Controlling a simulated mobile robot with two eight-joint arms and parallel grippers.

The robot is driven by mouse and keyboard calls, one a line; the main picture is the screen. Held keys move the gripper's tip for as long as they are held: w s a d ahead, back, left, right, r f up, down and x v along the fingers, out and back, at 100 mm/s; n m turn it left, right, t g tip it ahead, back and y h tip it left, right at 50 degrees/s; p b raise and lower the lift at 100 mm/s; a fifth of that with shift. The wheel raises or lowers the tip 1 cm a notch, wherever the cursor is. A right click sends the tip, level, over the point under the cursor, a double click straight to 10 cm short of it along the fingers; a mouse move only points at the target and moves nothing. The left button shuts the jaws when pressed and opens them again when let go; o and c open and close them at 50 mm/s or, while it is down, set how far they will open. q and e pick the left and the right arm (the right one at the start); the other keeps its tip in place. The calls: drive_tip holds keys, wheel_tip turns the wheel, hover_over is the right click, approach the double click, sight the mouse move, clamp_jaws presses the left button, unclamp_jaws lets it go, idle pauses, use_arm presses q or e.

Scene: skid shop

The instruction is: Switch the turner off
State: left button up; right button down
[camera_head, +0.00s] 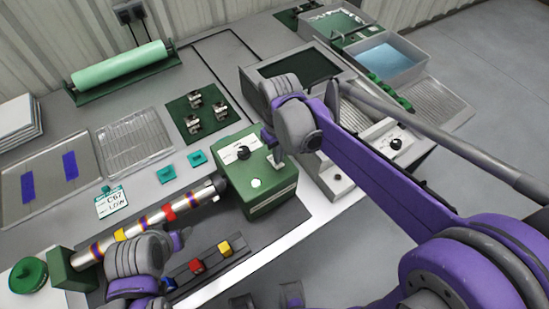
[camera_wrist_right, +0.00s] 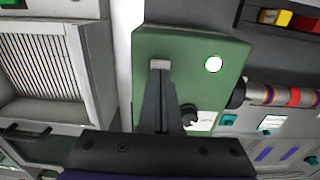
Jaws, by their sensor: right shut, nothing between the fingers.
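The turner's green box (camera_head: 268,190) stands right of the table's middle. It has a black knob (camera_head: 243,152) on a white label and a round white button (camera_head: 256,183). A banded metal rod (camera_head: 150,219) runs from it to a green end block (camera_head: 72,269). My right gripper (camera_head: 276,157) is shut and empty at the box's right side. In the right wrist view its fingertips (camera_wrist_right: 160,65) lie over the box's face, left of the white button (camera_wrist_right: 213,64); contact is unclear. My left gripper (camera_head: 181,238) is beside the rod; its fingers are too unclear to judge.
A rail with coloured clips (camera_head: 197,267) lies in front of the rod. Teal blocks (camera_head: 197,158) and a wire rack (camera_head: 133,142) lie behind. A white box with a knob (camera_head: 396,143) and a water tray (camera_head: 388,60) are to the right, behind my right arm.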

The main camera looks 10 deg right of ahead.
use_arm(q)
drive_tip(key=shift+s+f+b, duration=0.2)
drive_tip(key=shift+f+b, duration=0.4)
drive_tip(key=shift+f, duration=0.15)
use_arm(e)
drive_tip(key=shift+f, duration=0.95)
use_arm(q)
drive_tip(key=shift+r, duration=0.15)
use_arm(e)
drive_tip(key=shift+r, duration=0.15)
drive_tip(key=shift+r+p, duration=2.1)
drive_tip(key=shift+r, duration=1.3)
use_arm(q)
drive_tip(key=r, duration=0.1)
drive_tip(key=w+r, duration=0.1)
drive_tip(key=r, duration=0.1)
drive_tip(key=w+r, duration=0.1)
drive_tip(key=r, duration=0.1)
drive_tip(key=shift+s, duration=0.15)
use_arm(e)
drive_tip(key=s+d+f+m+t, duration=0.2)
drive_tip(key=s+d, duration=0.1)
drive_tip(key=s, duration=0.3)
drive_tip(key=s+d+f+m+t, duration=0.2)
drive_tip(key=s+d+t, duration=0.1)
drive_tip(key=s, duration=0.3)
drive_tip(key=shift+s+d+t, duration=0.3)
drive_tip(key=shift+s, duration=0.1)
